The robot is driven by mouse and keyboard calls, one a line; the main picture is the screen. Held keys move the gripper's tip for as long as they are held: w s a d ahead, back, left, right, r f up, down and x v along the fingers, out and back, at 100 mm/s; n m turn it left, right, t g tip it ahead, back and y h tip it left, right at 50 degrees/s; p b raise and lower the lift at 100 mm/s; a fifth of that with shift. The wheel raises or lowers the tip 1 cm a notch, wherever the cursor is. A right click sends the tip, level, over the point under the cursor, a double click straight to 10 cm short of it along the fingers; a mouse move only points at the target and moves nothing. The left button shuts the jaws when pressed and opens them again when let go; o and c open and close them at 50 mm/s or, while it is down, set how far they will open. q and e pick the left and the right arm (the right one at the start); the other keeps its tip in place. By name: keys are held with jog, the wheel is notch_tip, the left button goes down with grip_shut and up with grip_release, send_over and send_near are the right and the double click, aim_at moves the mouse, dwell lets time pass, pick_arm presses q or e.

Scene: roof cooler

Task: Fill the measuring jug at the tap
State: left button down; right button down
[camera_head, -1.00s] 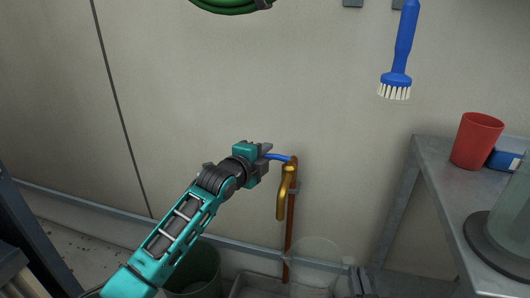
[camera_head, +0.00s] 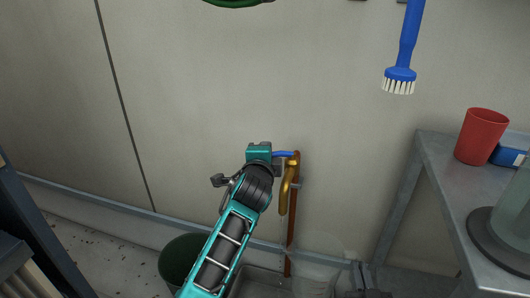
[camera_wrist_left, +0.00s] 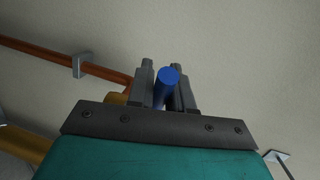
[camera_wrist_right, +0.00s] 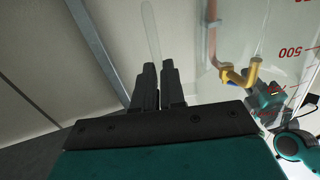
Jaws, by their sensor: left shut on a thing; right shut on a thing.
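The brass tap (camera_head: 288,190) hangs from a copper pipe on the wall, with a blue lever (camera_head: 284,153) at its top. My left gripper (camera_head: 268,151) is shut on this lever; in the left wrist view the lever's blue end (camera_wrist_left: 168,77) sits between the fingers. The clear measuring jug (camera_head: 318,272) is faint below and right of the spout. My right gripper (camera_head: 359,274) is low beside it. In the right wrist view its fingers (camera_wrist_right: 157,66) are shut on a clear strip, seemingly the jug handle, and red marks show on the jug (camera_wrist_right: 290,45). I cannot make out water.
A grey trough (camera_head: 258,283) lies under the tap, with a dark green bucket (camera_head: 180,258) to its left. A metal table (camera_head: 440,165) at right bears a red cup (camera_head: 481,137), a blue box and a glass vessel. A blue brush (camera_head: 402,65) hangs above.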

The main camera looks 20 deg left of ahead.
pick_arm(q)
jog(key=shift+d+f, duration=0.1)
jog(key=c, duration=1.1)
grip_release()
